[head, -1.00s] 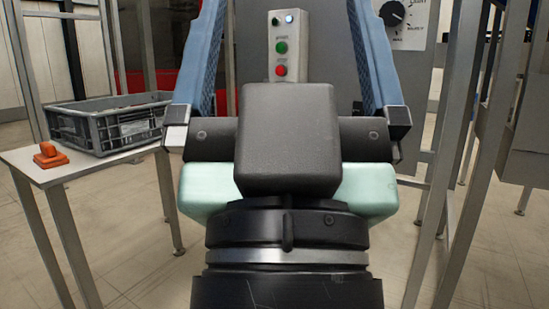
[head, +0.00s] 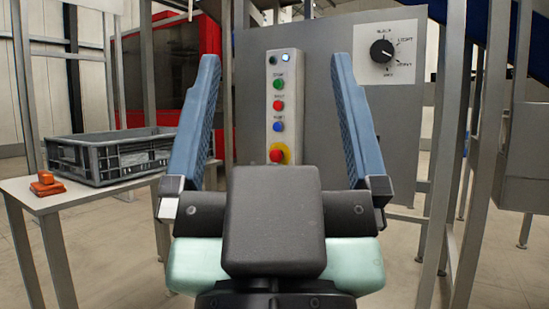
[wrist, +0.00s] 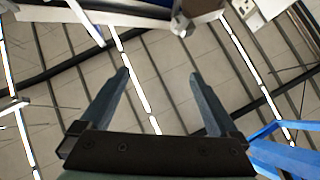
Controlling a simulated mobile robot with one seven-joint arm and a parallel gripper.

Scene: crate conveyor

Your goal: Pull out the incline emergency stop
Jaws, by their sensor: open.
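A narrow grey control box (head: 284,68) stands upright on a grey cabinet panel, straight ahead in the head view. At its bottom is a red emergency stop knob (head: 276,156) on a yellow backing. The gripper body covers the area just below the stop. The wrist view shows the open fingers (wrist: 159,74) with nothing between them, and neither box nor stop is visible there.
A grey crate (head: 105,156) and orange blocks (head: 46,184) are on a white table at left. A black rotary dial (head: 382,51) is on the cabinet (head: 340,36) at upper right. Metal posts stand on both sides. Overhead beams and light strips fill the wrist view.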

